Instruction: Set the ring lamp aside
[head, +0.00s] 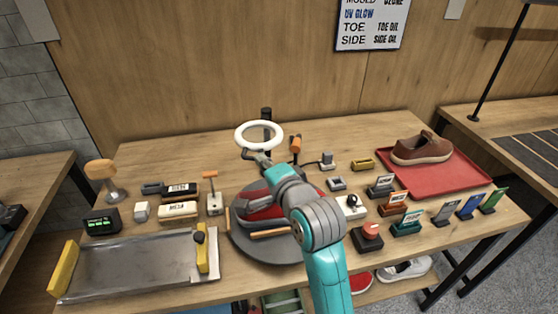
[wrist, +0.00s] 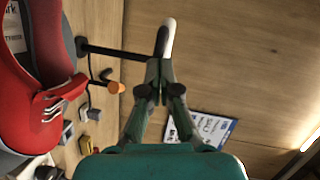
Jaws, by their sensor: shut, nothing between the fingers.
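The ring lamp has a white ring (head: 238,135) on a black post (head: 267,113) behind the round turntable. In the wrist view the ring (wrist: 169,38) is nearly edge-on, and a black arm (wrist: 110,52) runs left from it. My gripper (head: 258,157) is just below the ring's front edge in the head view. In the wrist view its fingertips (wrist: 160,64) are together, right at the lamp's black mount by the ring. They hold nothing; I cannot tell whether they touch the lamp. My arm hides part of the turntable.
A red sneaker (wrist: 35,100) lies on the dark turntable (head: 260,249) under my arm. An orange-topped tool (head: 295,144) stands right of the lamp. Brushes and small blocks stand left; several labelled items and a red tray (head: 465,184) with a brown shoe (head: 420,151) are right.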

